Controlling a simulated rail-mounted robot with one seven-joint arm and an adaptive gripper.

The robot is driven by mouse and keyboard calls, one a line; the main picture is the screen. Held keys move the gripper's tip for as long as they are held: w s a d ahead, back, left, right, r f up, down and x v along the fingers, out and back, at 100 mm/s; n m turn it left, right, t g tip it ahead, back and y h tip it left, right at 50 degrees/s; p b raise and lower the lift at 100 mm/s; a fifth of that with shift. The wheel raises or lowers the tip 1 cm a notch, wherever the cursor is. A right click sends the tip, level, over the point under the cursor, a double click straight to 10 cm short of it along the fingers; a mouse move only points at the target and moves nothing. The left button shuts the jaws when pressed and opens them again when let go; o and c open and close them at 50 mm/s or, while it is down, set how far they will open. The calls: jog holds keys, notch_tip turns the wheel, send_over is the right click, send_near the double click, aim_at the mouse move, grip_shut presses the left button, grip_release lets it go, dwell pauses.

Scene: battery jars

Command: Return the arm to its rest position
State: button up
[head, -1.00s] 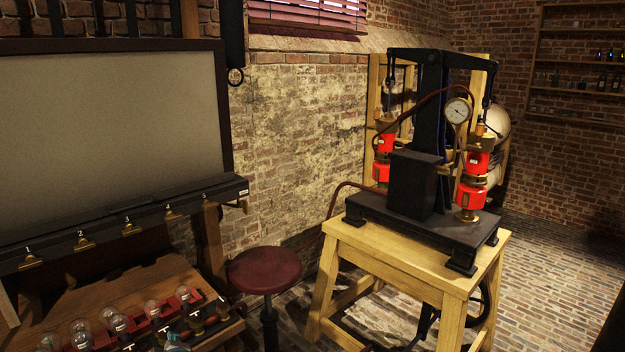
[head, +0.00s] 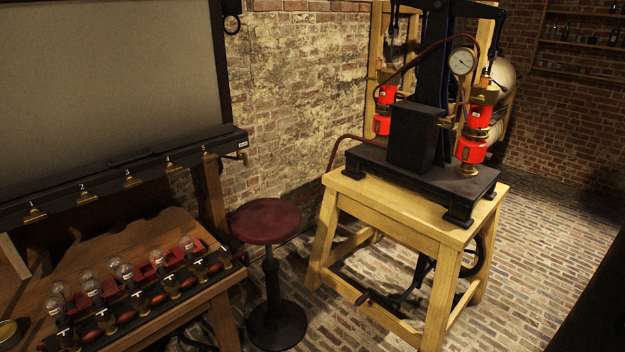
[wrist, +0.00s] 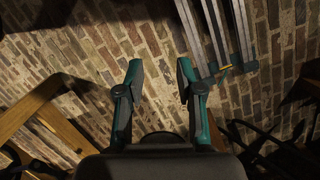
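My gripper (wrist: 159,78) shows in the wrist view with its two teal and black fingers spread apart. Nothing is between the fingertips. Brick paving (wrist: 75,60) lies beyond them, at some distance. My gripper is not visible in the head view.
A wooden table (head: 395,215) carries a black press (head: 415,135) with a gauge and red cylinders. A red stool (head: 266,221) stands between bench and table. A black rail with numbered brass clips (head: 128,180) runs above the bench. Brick floor (head: 550,240) is open at right.

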jog(key=s+d+f+m+g, duration=0.1)
jog(key=s+d+f, duration=0.1)
jog(key=s, duration=0.3)
jog(key=s+d+f+m+g+y, duration=0.1)
jog(key=s+d+f+m+g, duration=0.1)
jog(key=s+d, duration=0.3)
jog(key=s+d+f+m+g, duration=0.1)
jog(key=s+d+f, duration=0.2)
jog(key=s, duration=0.3)
jog(key=shift+s+d+f+g, duration=0.3)
jog(key=shift+s+d+f, duration=0.05)
jog(key=shift+d, duration=0.05)
